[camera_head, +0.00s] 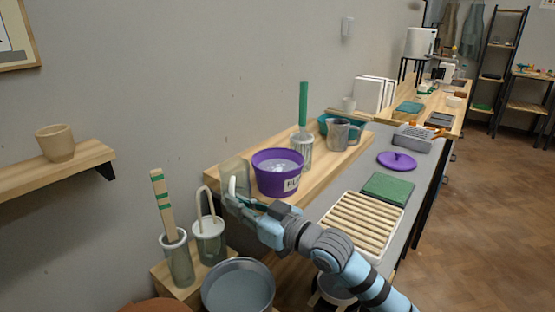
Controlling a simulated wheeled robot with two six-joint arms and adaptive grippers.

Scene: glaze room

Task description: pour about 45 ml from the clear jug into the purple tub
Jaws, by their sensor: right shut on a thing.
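The purple tub (264,180) stands upright on the wooden shelf board, with a partly hidden white label and pale grey contents inside. The clear jug (235,168) is a see-through greyish vessel just left of the tub. My right gripper (240,203) is shut on the jug at its near side, in front of the tub's lower left. The gripper hides part of the jug. I cannot tell the jug's exact tilt, its liquid level, or whether it touches the tub. No stream of liquid shows. My left gripper is not in view.
Two grey pots with tools (178,262) (209,241) and a metal bowl (238,286) stand close in front. A pot with a green-handled tool (302,152) and a grey jug (337,135) stand behind the tub. A slatted rack (362,223) and purple lid (397,161) lie right.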

